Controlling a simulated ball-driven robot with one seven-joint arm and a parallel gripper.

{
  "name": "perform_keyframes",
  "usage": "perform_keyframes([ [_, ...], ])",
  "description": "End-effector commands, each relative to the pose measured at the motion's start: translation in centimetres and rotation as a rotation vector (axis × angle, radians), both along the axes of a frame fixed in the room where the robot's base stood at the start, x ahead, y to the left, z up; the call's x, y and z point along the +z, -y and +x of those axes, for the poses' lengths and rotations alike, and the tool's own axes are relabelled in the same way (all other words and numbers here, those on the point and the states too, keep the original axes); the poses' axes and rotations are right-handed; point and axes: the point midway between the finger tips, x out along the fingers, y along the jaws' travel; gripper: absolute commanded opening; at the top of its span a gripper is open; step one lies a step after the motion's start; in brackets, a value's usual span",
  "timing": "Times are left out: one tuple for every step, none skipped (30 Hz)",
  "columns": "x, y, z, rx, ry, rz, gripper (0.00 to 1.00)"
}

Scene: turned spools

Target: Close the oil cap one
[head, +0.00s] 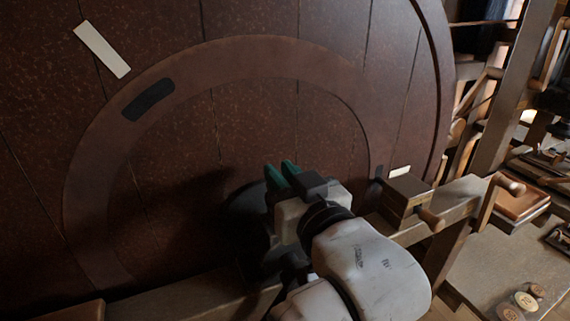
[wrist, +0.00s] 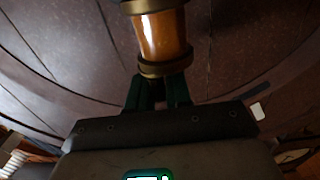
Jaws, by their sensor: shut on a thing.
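My gripper (wrist: 157,92) shows its two green fingers in the wrist view, shut at the near end of an amber cylinder (wrist: 162,36) with brass collars. This cylinder looks like the oil fitting. Its lower brass collar (wrist: 165,68) sits right at the fingertips, and the exact contact is partly hidden in shadow. The cylinder's far end runs out of the top of the picture. In the head view my gripper (head: 282,174) points up and away in front of the big wooden disc (head: 330,120). The fitting cannot be made out there, and no cap can be told apart.
A wooden beam (head: 190,298) runs along the disc's foot. A wooden block (head: 407,194) and a crank handle (head: 490,205) stand right of my arm. Small round discs (head: 525,301) lie on the bench at the lower right. A pale strip (head: 102,49) marks the disc.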

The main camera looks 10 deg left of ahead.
Motion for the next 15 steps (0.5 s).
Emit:
perform_keyframes([
  [0.05, -0.45, -0.21, -0.026, -0.001, -0.002, 0.0],
  [0.04, -0.45, -0.23, -0.047, -0.001, -0.003, 0.0],
  [0.05, -0.48, -0.28, -0.073, 0.0, -0.002, 0.0],
  [0.04, -0.49, -0.3, -0.092, 0.0, -0.001, 0.0],
  [0.02, -0.47, -0.3, -0.11, 0.001, -0.002, 0.0],
  [-0.01, -0.52, -0.33, -0.132, 0.001, -0.002, 0.0],
  [0.0, -0.53, -0.35, -0.148, 0.0, -0.001, 0.0],
  [0.0, -0.5, -0.35, -0.163, 0.002, -0.001, 0.0],
  [-0.02, -0.52, -0.38, -0.181, 0.001, -0.002, 0.0],
  [-0.03, -0.54, -0.4, -0.194, 0.001, -0.002, 0.0],
  [-0.05, -0.54, -0.4, -0.206, 0.0, -0.001, 0.0],
  [-0.05, -0.52, -0.41, -0.22, 0.0, -0.001, 0.0],
  [-0.04, -0.52, -0.41, -0.23, 0.0, -0.001, 0.0],
  [-0.05, -0.54, -0.43, -0.238, 0.0, -0.001, 0.0],
  [-0.05, -0.55, -0.45, -0.248, -0.001, -0.001, 0.0],
])
